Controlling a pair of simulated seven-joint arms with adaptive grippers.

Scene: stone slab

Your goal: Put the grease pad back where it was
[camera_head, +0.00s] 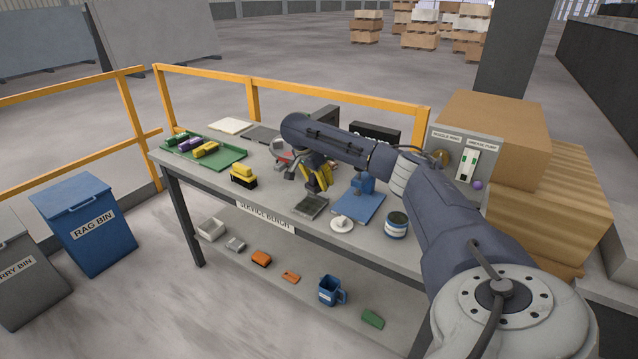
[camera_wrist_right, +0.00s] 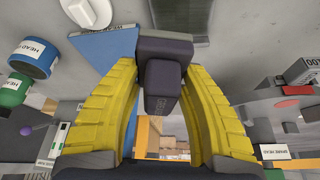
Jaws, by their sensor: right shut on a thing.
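My right gripper (camera_head: 318,181) is above the middle of the service bench, and its yellow fingers point down. In the right wrist view the gripper (camera_wrist_right: 162,75) is shut on a dark grey block (camera_wrist_right: 163,88), which I take to be the grease pad. My left gripper is not in view.
A blue plate (camera_head: 371,209), a white round piece (camera_head: 342,224) and a blue-white tin (camera_head: 397,226) stand to the right. A yellow-black block (camera_head: 243,176) and a green tray (camera_head: 228,157) are left. A yellow rail (camera_head: 345,97) runs behind the bench.

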